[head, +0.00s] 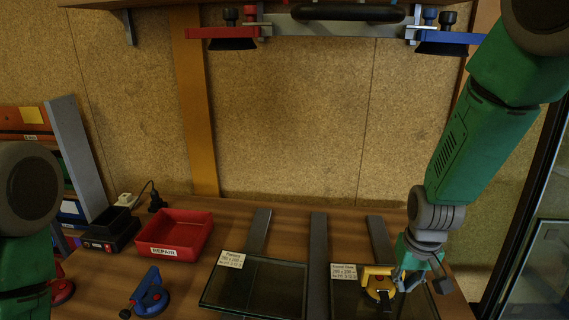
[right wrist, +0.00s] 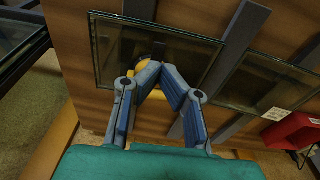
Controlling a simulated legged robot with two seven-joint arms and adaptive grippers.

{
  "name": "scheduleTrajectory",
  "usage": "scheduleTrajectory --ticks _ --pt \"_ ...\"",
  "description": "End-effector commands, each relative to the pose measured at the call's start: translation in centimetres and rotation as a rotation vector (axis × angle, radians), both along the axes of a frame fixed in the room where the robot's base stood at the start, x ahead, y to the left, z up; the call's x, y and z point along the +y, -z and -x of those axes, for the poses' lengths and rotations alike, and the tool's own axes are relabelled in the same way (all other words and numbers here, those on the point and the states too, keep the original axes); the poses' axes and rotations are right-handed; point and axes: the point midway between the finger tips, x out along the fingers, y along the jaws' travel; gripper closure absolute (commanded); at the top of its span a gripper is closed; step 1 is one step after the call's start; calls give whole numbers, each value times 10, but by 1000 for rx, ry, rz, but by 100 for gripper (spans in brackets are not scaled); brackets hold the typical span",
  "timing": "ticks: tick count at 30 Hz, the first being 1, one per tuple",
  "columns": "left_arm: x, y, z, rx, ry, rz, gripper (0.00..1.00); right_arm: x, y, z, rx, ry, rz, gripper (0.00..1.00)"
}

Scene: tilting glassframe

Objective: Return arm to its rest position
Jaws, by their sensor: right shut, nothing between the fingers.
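My right gripper (head: 411,280) hangs over the right glass pane (head: 412,304), beside a yellow suction lifter (head: 378,284) on that pane. In the right wrist view my right gripper (right wrist: 155,82) has its blue-grey fingers brought together at the tips, with nothing between them. The yellow lifter (right wrist: 142,65) shows partly behind the fingertips there; whether they touch it I cannot tell. The glass pane (right wrist: 112,45) also lies behind them. My left arm shows only as a green and dark part at the left edge; its gripper is out of the picture.
A second labelled glass pane (head: 255,288) lies left of the first on grey strips. A blue suction lifter (head: 150,295) and a red REPAIR tray (head: 176,232) stand further left. A lifting frame (head: 330,26) with red and blue ends hangs at the top.

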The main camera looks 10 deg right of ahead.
Motion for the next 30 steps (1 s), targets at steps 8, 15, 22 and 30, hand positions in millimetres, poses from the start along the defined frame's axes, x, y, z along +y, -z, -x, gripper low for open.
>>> scheduleTrajectory --ticks 8,15,22,30 --pt "0 0 -2 -3 0 0 0 -7 119 122 78 -84 45 100" --pt "0 0 -2 -3 0 0 0 3 163 224 100 -155 14 100" --pt "0 15 -3 -4 0 0 0 17 186 281 92 -192 -32 100" --pt "0 68 -2 -2 0 0 0 21 236 268 70 -231 -20 100"
